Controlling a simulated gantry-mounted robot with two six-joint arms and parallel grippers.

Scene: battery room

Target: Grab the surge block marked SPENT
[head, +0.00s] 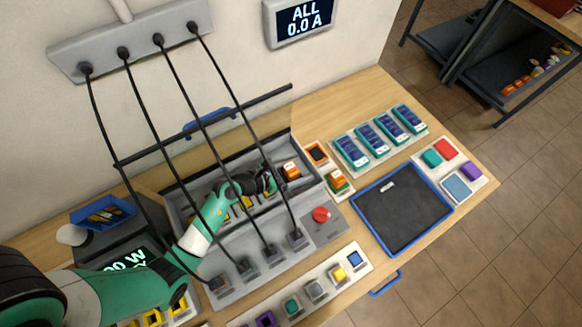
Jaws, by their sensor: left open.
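My left gripper (271,182) is open inside the long grey bay at the back of the bench, just left of an orange and white block (291,170). The block sits upright in the bay; I cannot tell whether a finger touches it. Yellow parts (246,201) show in the bay further left, partly hidden by my arm and the black cables. A second orange block with green (337,181) stands in a small holder right of the bay. No SPENT mark can be read on any block. My right gripper is out of view.
Black cables (196,100) hang from the wall box across the bay. A red button (321,214) stands right of it. A black mat with a blue rim (358,212) carries a small white label. Several blue-green modules (388,130) stand behind it. A row of coloured blocks (315,289) lines the front.

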